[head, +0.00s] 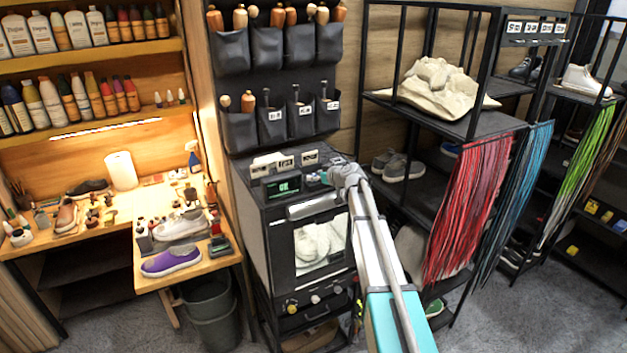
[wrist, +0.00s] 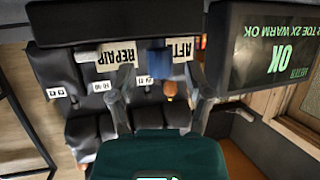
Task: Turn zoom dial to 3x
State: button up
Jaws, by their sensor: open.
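The black cabinet (head: 292,225) carries a small screen (head: 283,187) on top. In the wrist view the screen (wrist: 275,50) appears upside down, with a large OK and a line including "2X WARM". My gripper (head: 335,177) is at the cabinet's upper right edge, beside the screen. In the wrist view my gripper (wrist: 160,80) is open, its grey fingers on either side of a small blue block (wrist: 158,63). I cannot tell whether they touch it, or whether it is the zoom dial. No dial marking is readable.
Pale shoes show behind the cabinet window, with round knobs (head: 315,299) below. Label cards (head: 284,162) stand on the cabinet top, under hanging pouches (head: 299,45). A lit workbench (head: 110,215) with shoes is left. A rack (head: 455,125) with red laces (head: 468,205) is close right.

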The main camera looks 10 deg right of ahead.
jog(key=shift+w+a+f, duration=0.2)
jog(key=shift+w+a, duration=0.1)
jog(key=shift+w, duration=0.15)
grip_shut()
dwell(0.3)
